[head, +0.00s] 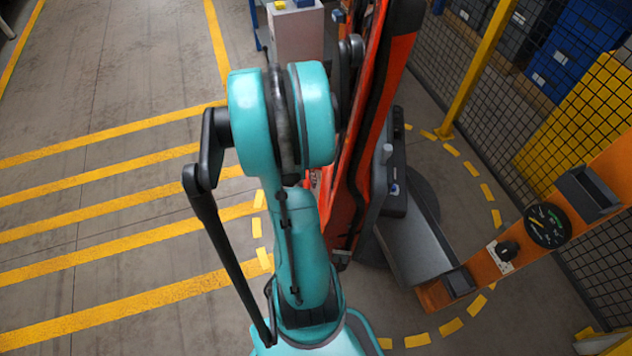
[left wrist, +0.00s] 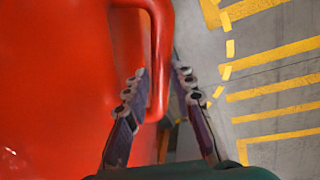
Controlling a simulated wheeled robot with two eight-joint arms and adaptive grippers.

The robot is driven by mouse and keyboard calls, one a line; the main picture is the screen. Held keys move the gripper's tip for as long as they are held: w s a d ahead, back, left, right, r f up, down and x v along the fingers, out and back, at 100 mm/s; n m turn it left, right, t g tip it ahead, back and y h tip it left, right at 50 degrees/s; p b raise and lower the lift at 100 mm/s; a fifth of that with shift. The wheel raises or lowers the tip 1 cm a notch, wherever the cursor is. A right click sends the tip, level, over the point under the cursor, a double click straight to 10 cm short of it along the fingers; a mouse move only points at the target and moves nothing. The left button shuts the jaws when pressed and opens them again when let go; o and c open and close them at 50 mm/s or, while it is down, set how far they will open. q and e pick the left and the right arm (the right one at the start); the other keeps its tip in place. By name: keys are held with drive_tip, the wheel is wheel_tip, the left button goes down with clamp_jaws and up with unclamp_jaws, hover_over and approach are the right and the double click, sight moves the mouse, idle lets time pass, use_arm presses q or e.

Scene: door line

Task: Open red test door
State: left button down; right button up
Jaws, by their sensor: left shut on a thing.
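The red door (head: 372,110) stands near the middle of the head view, seen almost edge-on with a dark strip along its edge. In the left wrist view its glossy red face (left wrist: 60,90) fills the left side, and a red bar handle (left wrist: 160,55) runs down from the top. My left gripper (left wrist: 160,85) has one finger on each side of the handle and is shut on it. In the head view dark gripper parts (head: 350,55) show beside the door, and my teal arm hides much of that area. My right gripper is not in view.
A dashed yellow arc marks the floor around the door. At right is an orange beam (head: 535,215) with a gauge (head: 547,225), with a mesh fence (head: 505,130) and yellow post (head: 478,70) behind. A white cabinet (head: 298,35) stands at the back. The striped floor at left is clear.

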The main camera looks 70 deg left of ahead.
use_arm(q)
drive_tip(key=shift+d, duration=0.15)
drive_tip(key=c, duration=1.6)
unclamp_jaws()
drive_tip(key=shift+c, duration=0.2)
wheel_tip(320, 180, up, 12)
drive_tip(key=s, duration=0.2)
drive_tip(key=shift+a+f, duration=0.15)
drive_tip(key=shift+a, duration=0.15)
drive_tip(key=shift+s, duration=0.1)
clamp_jaws()
